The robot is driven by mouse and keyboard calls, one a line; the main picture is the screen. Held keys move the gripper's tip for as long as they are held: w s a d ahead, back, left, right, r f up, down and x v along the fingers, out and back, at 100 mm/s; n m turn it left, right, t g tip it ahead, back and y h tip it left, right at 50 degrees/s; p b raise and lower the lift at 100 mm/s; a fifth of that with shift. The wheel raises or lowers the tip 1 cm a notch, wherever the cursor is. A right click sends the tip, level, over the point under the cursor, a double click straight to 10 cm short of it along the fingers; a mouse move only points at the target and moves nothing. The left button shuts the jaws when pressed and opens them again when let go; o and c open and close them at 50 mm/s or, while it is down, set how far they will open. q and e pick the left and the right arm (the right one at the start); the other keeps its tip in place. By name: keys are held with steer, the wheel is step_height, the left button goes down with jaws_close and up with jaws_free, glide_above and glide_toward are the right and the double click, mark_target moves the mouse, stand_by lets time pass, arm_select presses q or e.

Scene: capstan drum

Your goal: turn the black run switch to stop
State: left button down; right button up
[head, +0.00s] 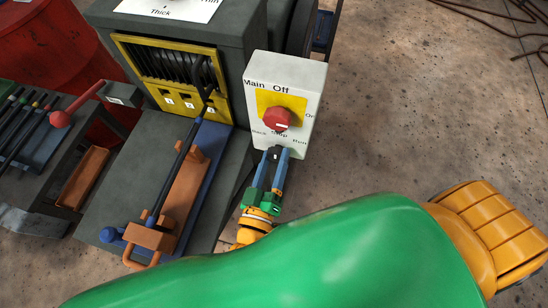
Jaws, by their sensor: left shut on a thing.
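A pale grey control box (309,103) stands right of the dark machine. It carries a red main switch (278,119) on a yellow plate, labelled Main, Off and On. Below it are the words Back, Stop and Run. The black run switch (274,153) is low on the box face, mostly hidden between the fingers. My left gripper (273,157) reaches up to it from below, with its blue fingers shut on it. I cannot tell which label the switch points to. My right gripper is not in view.
The dark machine (210,22) has a yellow slotted frame (135,58) and a long black lever (175,165) left of the box. A rack of tools and a red drum (35,45) are further left. Bare concrete floor (420,120) lies to the right, with a brown cable at top right.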

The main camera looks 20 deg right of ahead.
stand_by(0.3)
arm_select(q)
steer(key=shift+c, duration=1.3)
jaws_free()
steer(key=v, duration=0.7)
steer(key=shift+b, duration=0.4)
